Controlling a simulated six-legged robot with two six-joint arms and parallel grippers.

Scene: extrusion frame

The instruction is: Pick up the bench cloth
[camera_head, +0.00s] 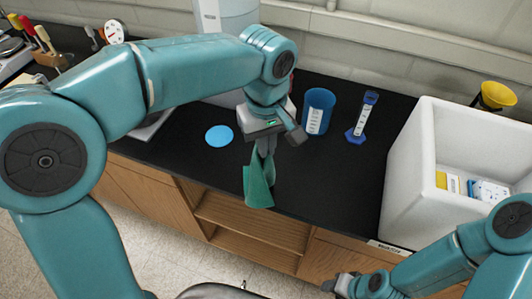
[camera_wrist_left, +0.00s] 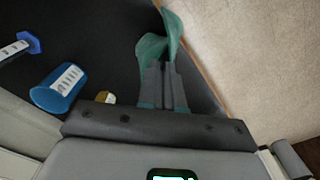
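The bench cloth (camera_head: 257,190) is green and hangs in folds at the front edge of the black bench. It also shows in the left wrist view (camera_wrist_left: 152,48), at the tips of my left gripper's fingers. My left gripper (camera_head: 264,158) points down, its two fingers close together with the cloth pinched between them. I cannot tell from the head view whether the cloth's lower end touches the bench. My right gripper (camera_head: 340,284) is at the bottom right, in front of the bench and away from the cloth. Its fingers are too small and dark to read.
A blue beaker (camera_head: 318,110) and a blue-based cylinder (camera_head: 362,117) stand right of my left gripper. A flat blue disc (camera_head: 219,136) lies to its left. A white open box (camera_head: 412,160) fills the right end. Wooden shelves (camera_head: 250,232) are below the bench.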

